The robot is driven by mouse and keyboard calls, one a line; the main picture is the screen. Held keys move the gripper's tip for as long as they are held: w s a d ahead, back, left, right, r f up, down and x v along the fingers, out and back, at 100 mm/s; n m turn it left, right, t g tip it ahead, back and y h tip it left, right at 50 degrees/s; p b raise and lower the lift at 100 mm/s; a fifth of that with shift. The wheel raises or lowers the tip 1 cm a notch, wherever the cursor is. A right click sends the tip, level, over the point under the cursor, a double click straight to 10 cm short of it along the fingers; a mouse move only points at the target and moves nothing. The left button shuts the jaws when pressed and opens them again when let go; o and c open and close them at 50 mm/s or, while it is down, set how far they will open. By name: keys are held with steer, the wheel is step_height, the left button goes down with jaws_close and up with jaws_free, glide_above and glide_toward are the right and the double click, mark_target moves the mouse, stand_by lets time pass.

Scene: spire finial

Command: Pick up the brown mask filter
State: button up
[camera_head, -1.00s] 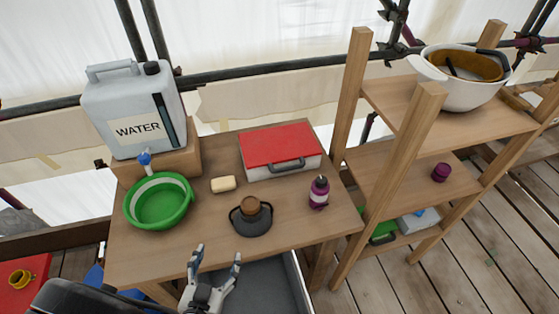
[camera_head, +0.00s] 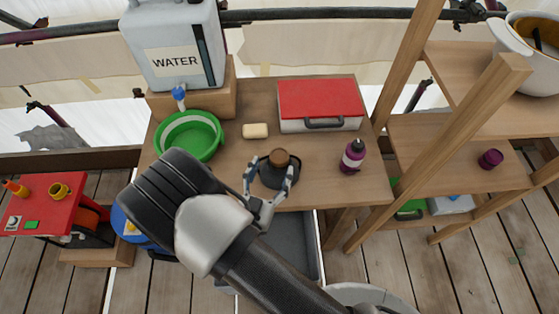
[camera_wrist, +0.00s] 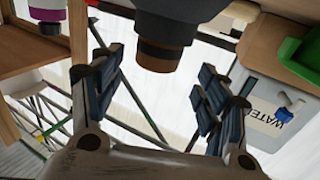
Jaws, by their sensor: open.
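The brown mask filter (camera_head: 279,157) is a short brown round piece on top of a dark grey mask (camera_head: 284,178). The mask sits on the wooden table near its front edge. In the wrist view the filter (camera_wrist: 158,53) shows at the top middle, below the dark mask body. My gripper (camera_head: 272,165) is open, with one finger to the left of the filter and mask and one to the right. In the wrist view the filter lies between and beyond my open fingers (camera_wrist: 160,70). I cannot tell whether any finger touches it.
A soap bar (camera_head: 255,131), a green bowl (camera_head: 189,137) and a white water jug (camera_head: 177,45) stand to the left. A red-lidded case (camera_head: 320,98) lies behind.

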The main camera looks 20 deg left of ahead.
mark_target(276, 163)
steer(key=w, duration=0.2)
steer(key=w+b, duration=0.1)
steer(key=w, duration=0.2)
steer(key=shift+w+a+r, duration=0.1)
steer(key=shift+w+r, duration=0.1)
steer(key=shift+w, duration=0.15)
steer(key=shift+c, duration=0.6)
steer(key=c, duration=1.1)
